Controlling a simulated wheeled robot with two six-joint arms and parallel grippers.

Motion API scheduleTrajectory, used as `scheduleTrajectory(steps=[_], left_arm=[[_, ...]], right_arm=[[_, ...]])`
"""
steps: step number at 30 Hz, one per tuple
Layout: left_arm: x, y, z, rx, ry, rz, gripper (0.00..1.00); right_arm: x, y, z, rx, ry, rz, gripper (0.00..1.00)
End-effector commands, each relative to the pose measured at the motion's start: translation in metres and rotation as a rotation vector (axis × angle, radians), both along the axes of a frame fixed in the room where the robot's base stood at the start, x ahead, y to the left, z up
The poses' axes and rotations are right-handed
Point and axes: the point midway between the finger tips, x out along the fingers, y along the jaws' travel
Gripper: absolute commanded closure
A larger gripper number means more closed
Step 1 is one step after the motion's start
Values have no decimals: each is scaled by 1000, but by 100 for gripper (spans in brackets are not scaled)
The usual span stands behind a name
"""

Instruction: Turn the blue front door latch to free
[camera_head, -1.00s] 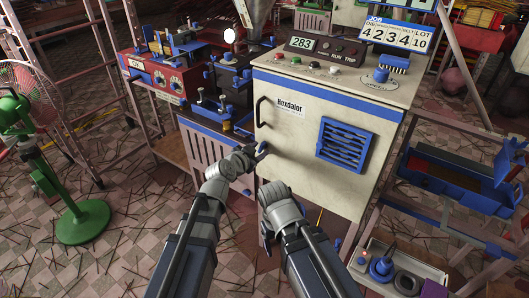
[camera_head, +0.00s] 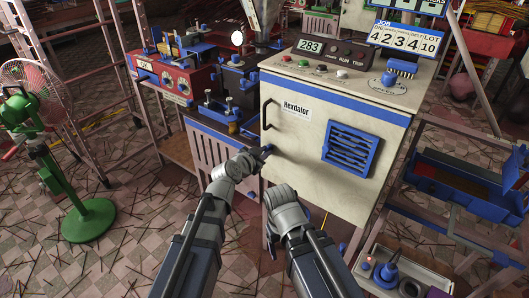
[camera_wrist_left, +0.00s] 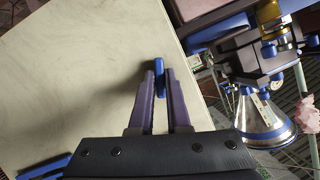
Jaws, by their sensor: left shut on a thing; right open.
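The blue latch (camera_head: 268,149) sits low on the left edge of the cream front door (camera_head: 305,160) of the Hexdalor machine. In the left wrist view the latch (camera_wrist_left: 159,75) is a small blue bar lying upright in the picture, between my fingertips. My left gripper (camera_head: 263,152) is at the door's left edge, shut on the latch; its purple fingers (camera_wrist_left: 160,80) flank the bar in the wrist view. My right gripper (camera_head: 271,242) hangs lower, in front of the machine's lower part, empty and open; its fingertips are mostly hidden by my own wrist.
A dark door handle (camera_head: 265,113) is above the latch. A blue louvred vent (camera_head: 350,149) is on the door. A red and blue bench unit (camera_head: 165,82) stands left, a green fan (camera_head: 60,185) further left. A grey tray (camera_head: 420,268) is low right.

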Motion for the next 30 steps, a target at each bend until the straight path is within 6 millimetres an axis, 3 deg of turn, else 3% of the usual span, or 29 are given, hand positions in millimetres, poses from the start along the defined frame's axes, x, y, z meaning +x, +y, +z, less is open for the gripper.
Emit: scheduleTrajectory(steps=[14, 30], left_arm=[[1, 1, 0, -80, 57, 0, 100], [3, 3, -2, -471, 342, -1, 100]], right_arm=[[0, 0, 2, 0, 0, 0, 26], [0, 0, 1, 0, 0, 0, 26]])
